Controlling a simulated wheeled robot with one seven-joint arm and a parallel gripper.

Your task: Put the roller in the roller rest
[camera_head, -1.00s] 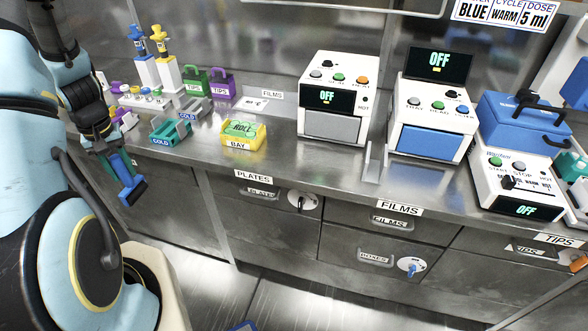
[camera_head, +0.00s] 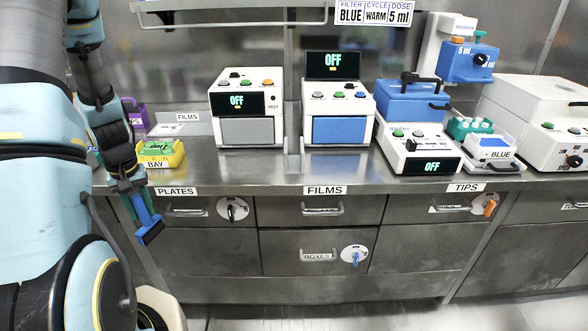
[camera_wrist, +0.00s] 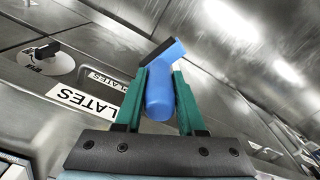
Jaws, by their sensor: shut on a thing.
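The blue roller, with a dark strip along its head, hangs from my gripper (camera_head: 140,204) in the head view; its head (camera_head: 150,233) points down in front of the drawers. In the wrist view, the teal fingers of my gripper (camera_wrist: 161,96) are shut on the blue handle of the roller (camera_wrist: 159,97). No part that I can surely call the roller rest shows. A yellow bay (camera_head: 163,163) with a green item lettered on top stands on the counter, just right of my arm.
The counter carries a white device with a dark screen (camera_head: 247,105), a blue-fronted device (camera_head: 338,112), a blue-lidded device (camera_head: 413,125) and a white tray marked BLUE (camera_head: 494,151). Drawers with handles and knobs (camera_head: 232,208) lie below. A purple rack (camera_head: 135,117) is partly behind my arm.

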